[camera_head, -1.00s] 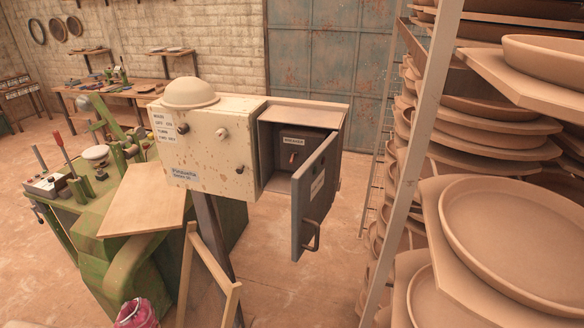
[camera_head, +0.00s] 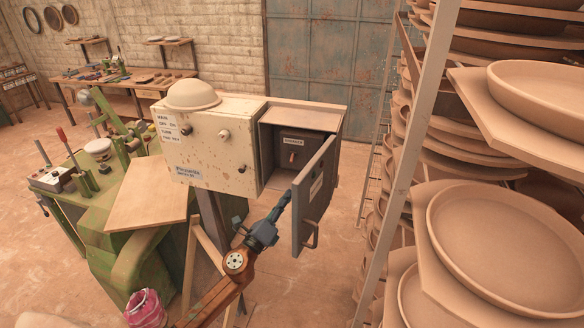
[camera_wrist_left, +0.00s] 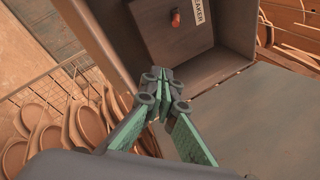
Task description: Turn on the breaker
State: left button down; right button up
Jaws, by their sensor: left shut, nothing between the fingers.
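The breaker is a small red switch (camera_head: 292,157) on a dark panel inside the open grey box (camera_head: 270,147). In the left wrist view the red switch (camera_wrist_left: 176,18) shows at the top, beside a label ending in "AKER". The box's grey door (camera_head: 312,195) stands open towards me. My left gripper (camera_head: 284,198) is shut and empty, just left of the door's edge, below and in front of the box opening. In the left wrist view its fingertips (camera_wrist_left: 160,90) meet below the switch, apart from it. My right gripper is not in view.
A cream control box (camera_head: 215,150) with knobs adjoins the grey box on the left. Racks of clay dishes (camera_head: 500,220) fill the right side. A green machine (camera_head: 110,230) with a wooden board stands at the left.

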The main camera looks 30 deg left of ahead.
aim_at(292, 158)
pick_arm(q)
jog(key=shift+d+r, duration=0.1)
jog(key=shift+r, duration=0.25)
jog(key=p+x, duration=0.1)
jog(key=x, duration=0.9)
jog(key=shift+r+p, duration=0.15)
jog(key=shift+p, duration=0.25)
jog(key=a, duration=0.1)
jog(key=s+a+r+p, duration=0.1)
jog(key=shift+s+a+r, duration=0.25)
jog(key=shift+s, duration=0.1)
jog(key=shift+s+a+p, duration=0.1)
jog(key=shift+a+p, duration=0.1)
jog(key=shift+p, duration=0.1)
jog(key=shift+a+r, duration=0.1)
